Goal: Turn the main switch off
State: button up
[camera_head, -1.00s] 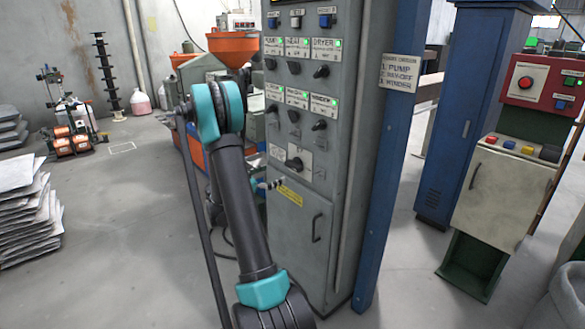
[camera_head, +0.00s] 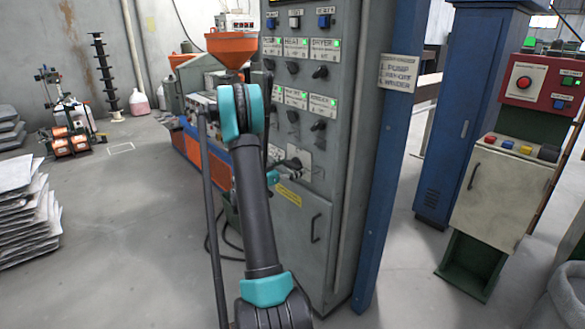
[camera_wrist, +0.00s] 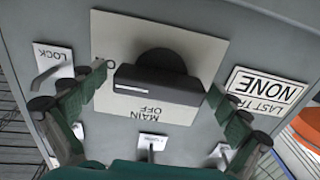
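The main switch (camera_wrist: 155,75) is a black knob with a bar handle on a pale plate, seen upside down in the wrist view. The plate reads MAIN OFF below the knob, with ON partly hidden at its left. The bar lies roughly crosswise in this view. My gripper (camera_wrist: 158,86) is open, with one green finger on each side of the bar; I cannot tell whether either touches it. In the head view the switch plate (camera_head: 305,160) shows on the grey cabinet, and my gripper (camera_head: 276,174) is beside it, partly hidden by my arm.
The cabinet (camera_head: 302,225) carries several knobs and green lights above the switch. A LOCK label (camera_wrist: 52,60) and lever sit left of the switch in the wrist view, and a LAST TRIP NONE label (camera_wrist: 264,92) sits right. A blue post (camera_head: 392,180) borders the cabinet.

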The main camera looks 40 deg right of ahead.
jog(key=c, duration=1.1)
jog(key=shift+c, duration=0.2)
jog(key=shift+n, duration=0.4)
jog(key=n, duration=0.3)
jog(key=shift+n, duration=0.3)
jog(key=n, duration=0.4)
jog(key=shift+n, duration=0.3)
jog(key=n, duration=0.4)
jog(key=shift+n, duration=2.5)
